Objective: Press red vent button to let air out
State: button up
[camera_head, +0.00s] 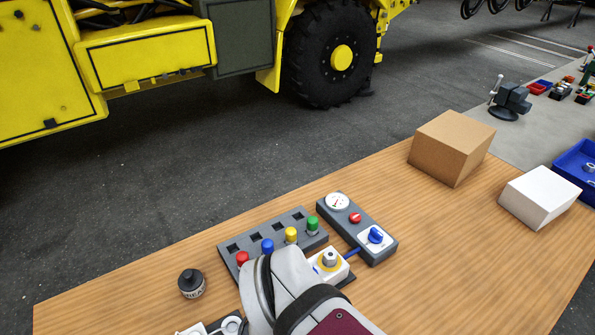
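The red vent button (355,217) is a small round red button on a dark grey control panel (384,252). It sits between a round white pressure gauge (337,202) and a blue rotary knob (375,236) on a white plate. Nothing touches the button, and it is in plain sight. My grey and white arm comes in from the bottom edge, below and left of the panel. Its links hide what lies under them. My gripper's fingers do not show.
A grey rack (268,238) holds red, blue, yellow and green capped pieces left of the panel. A white block with a metal fitting (329,261) stands beside my arm. Cardboard (450,146) and white (539,196) boxes stand right.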

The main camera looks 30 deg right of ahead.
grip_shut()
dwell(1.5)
